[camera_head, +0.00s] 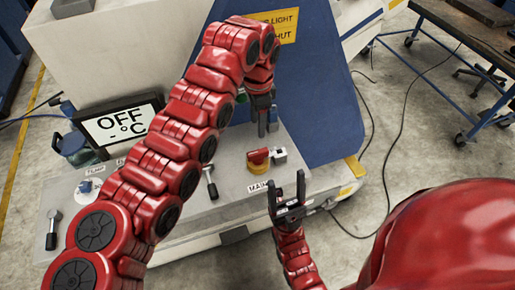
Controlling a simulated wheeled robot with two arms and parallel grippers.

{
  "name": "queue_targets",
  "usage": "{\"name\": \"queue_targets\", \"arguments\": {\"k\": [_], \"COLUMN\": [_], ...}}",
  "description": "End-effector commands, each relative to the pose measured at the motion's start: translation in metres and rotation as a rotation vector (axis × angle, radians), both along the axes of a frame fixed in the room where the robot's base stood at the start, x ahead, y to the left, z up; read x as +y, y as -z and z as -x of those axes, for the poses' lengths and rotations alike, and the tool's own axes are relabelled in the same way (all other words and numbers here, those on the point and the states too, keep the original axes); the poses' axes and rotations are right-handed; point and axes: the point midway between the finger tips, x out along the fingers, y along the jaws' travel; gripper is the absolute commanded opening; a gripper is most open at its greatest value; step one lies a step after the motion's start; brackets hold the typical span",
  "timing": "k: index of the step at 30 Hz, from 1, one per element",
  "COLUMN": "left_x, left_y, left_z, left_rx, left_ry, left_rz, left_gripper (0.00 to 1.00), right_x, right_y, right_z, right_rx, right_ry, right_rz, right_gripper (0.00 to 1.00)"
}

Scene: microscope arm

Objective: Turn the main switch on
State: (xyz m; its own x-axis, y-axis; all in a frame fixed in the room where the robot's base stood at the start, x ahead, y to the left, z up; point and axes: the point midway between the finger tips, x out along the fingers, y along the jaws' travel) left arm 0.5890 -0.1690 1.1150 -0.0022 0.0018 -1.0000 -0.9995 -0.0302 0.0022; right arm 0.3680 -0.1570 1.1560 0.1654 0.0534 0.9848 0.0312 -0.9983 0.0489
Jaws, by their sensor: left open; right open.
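The main switch (259,158) is a red rotary knob on a yellow base, on the grey panel (233,185) above a label that reads "MAIN". My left gripper (263,128) points down just above and behind the switch, apart from it in the picture. It is open and empty. My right gripper (287,190) is open and empty, pointing up in front of the panel, below and right of the switch. A display (120,122) on the left reads "OFF" and "- °C"; my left arm covers part of the panel beside it.
A black-handled lever (210,182) stands left of the switch, and another lever (53,229) is at the panel's left end. A blue slanted housing (318,90) rises behind and right.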

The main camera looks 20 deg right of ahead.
Motion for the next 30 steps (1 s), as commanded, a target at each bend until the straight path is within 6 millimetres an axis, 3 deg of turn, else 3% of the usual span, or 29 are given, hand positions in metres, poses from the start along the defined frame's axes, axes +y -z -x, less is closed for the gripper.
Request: {"name": "queue_targets", "arguments": {"k": [10, 18, 24, 30], "left_x": [-0.001, 0.001, -0.001, 0.000], "left_y": [0.053, 0.109, 0.129, 0.133], "left_z": [0.001, 0.002, 0.000, 0.000], "left_rx": [0.003, 0.004, -0.002, -0.003], "left_ry": [-0.001, 0.001, 0.001, 0.000], "left_rz": [0.003, -0.004, 0.001, 0.002], "left_gripper": [0.57, 0.57, 0.57, 0.57], "right_x": [0.000, 0.000, 0.000, 0.000], "right_y": [-0.018, -0.039, -0.044, -0.044], "right_z": [0.000, 0.000, 0.000, 0.000], "right_rx": [0.000, 0.000, 0.000, 0.000], "right_ry": [0.000, 0.000, 0.000, 0.000], "right_rz": [0.000, 0.000, 0.000, 0.000], "right_gripper": [0.65, 0.65, 0.65, 0.65]}}
